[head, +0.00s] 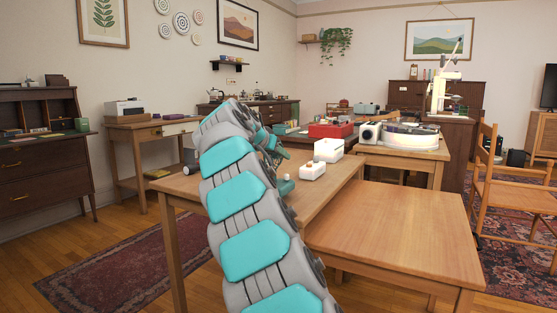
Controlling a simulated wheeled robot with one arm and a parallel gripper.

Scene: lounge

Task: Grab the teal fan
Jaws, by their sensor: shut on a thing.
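The teal fan (285,186) is on the wooden table, just right of my grey and teal arm. Only a small, dull teal part of it shows low down; the arm hides much of the rest. My gripper (277,153) is at the far end of the arm, above that part, and is shut on the fan. The fingertips are small and partly hidden, so the exact grip point is unclear. I cannot tell whether the fan touches the tabletop.
A white appliance (312,171) and another white box (329,150) stand close right of the fan. A red case (330,130) is behind them. A lower wooden table (400,222) at right front is bare. A wooden chair (515,185) stands at far right.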

